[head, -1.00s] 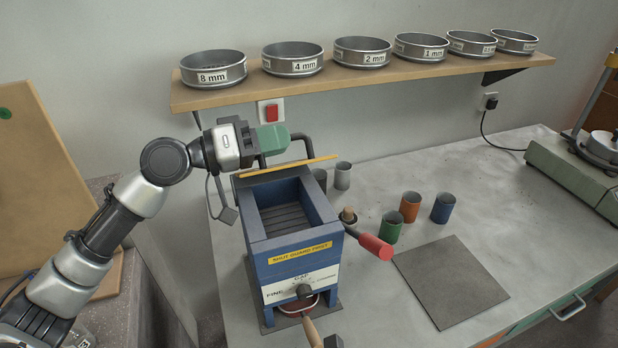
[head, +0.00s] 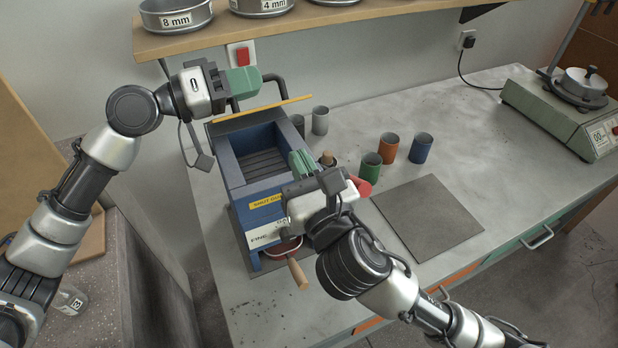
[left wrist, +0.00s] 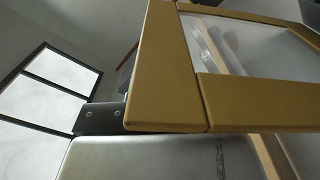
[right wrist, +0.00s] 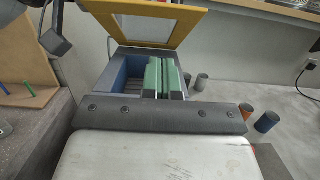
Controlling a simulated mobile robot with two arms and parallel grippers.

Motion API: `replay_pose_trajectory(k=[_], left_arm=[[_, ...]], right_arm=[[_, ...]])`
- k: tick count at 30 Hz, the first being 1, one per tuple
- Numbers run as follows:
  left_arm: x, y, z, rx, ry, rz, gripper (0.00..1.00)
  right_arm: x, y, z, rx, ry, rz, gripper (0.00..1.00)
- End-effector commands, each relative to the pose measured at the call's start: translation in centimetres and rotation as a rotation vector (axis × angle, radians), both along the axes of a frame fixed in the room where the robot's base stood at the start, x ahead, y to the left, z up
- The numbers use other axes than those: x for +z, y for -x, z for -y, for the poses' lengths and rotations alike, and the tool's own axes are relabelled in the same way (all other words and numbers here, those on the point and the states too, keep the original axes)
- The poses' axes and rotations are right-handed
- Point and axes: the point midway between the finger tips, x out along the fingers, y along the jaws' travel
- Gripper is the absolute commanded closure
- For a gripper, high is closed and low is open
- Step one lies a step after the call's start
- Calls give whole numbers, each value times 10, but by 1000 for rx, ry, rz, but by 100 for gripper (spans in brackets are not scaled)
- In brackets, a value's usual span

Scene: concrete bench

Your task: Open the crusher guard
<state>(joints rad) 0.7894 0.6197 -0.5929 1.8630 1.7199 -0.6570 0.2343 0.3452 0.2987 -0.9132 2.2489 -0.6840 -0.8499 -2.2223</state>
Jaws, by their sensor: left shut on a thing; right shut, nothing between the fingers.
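The blue crusher (head: 225,157) stands on the bench with its hopper open at the top. Its yellow-framed clear guard (head: 262,110) stands raised at the hopper's back, seen edge-on in the head view. The guard's frame also shows in the left wrist view (left wrist: 165,70) and the right wrist view (right wrist: 112,30). My left gripper (head: 257,80) is shut on the guard's dark handle (head: 277,88) behind the panel. My right gripper (head: 299,160) is shut and empty, by the hopper's right side; its green fingers show in the right wrist view (right wrist: 166,77). It partly hides the crusher's front label and red-ended lever (head: 364,187).
Green (head: 371,166), orange (head: 388,145) and blue (head: 421,147) cups stand right of the crusher, with grey cups behind. A dark mat (head: 428,218) lies bare at right. A shelf (head: 225,35) with sieves hangs above the left arm. A scale (head: 560,112) stands far right.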

Motion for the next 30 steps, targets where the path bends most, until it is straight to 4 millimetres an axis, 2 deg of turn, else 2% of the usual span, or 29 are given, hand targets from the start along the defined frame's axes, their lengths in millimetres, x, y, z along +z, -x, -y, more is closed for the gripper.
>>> replay_pose_trajectory(k=[1,5,10,15,30], left_arm=[[0,1,1,-4,2,-5,100],[0,1,1,-4,2,-5,100],[0,1,1,-4,1,-5,100],[0,1,1,-4,1,-5,100],[-1,1,2,-5,1,-5,100]], right_arm=[[3,-11,-5,0,-2,1,100],[7,-36,-15,-1,-1,0,100],[27,-49,-21,2,-4,0,100],[37,-56,-24,2,-3,-2,100],[44,-60,-25,1,-1,3,100]])
